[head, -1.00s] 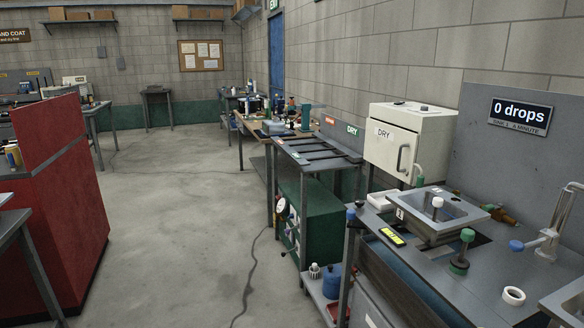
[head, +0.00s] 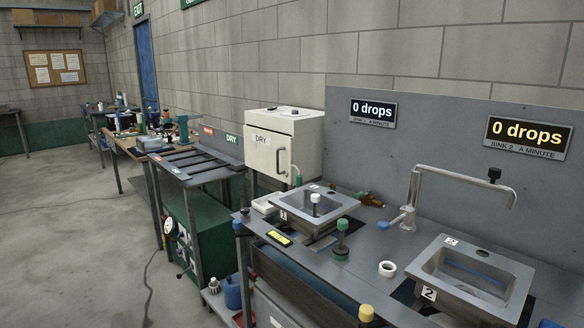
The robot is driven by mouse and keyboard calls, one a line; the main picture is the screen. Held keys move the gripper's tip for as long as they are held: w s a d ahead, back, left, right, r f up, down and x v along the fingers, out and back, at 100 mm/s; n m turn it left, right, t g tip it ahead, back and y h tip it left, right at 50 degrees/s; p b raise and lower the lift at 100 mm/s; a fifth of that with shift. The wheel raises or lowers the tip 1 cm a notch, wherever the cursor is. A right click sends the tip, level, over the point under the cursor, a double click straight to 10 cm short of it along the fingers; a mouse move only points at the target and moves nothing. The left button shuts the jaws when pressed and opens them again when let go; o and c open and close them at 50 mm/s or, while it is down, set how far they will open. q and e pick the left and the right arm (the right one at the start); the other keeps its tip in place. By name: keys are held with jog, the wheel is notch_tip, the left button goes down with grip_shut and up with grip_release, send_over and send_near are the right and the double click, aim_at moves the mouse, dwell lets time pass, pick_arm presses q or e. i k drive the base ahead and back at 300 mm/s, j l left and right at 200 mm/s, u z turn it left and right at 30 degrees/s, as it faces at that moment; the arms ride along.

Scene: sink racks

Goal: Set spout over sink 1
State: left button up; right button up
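The metal spout (head: 455,178) rises from a post between the two sinks and reaches right. Its downturned tip is above the back part of sink 2 in the picture. A black knob (head: 494,174) sits on the spout near its tip, and a blue handle (head: 384,225) is at its base. Sink 1 (head: 332,207), a small steel basin marked 1, is left of the spout with nothing of the spout over it. Sink 2 (head: 425,280), marked 2, is at the right. Neither of my grippers is in view.
Signs for sink 1 (head: 372,112) and sink 2 (head: 527,134) both read 0 drops. A DRY cabinet (head: 286,144) is left; open floor lies further left.

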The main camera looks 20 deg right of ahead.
aim_at(495, 174)
jog(key=z, duration=1.75)
jog(key=i+j+u, duration=0.1)
jog(key=j, duration=0.15)
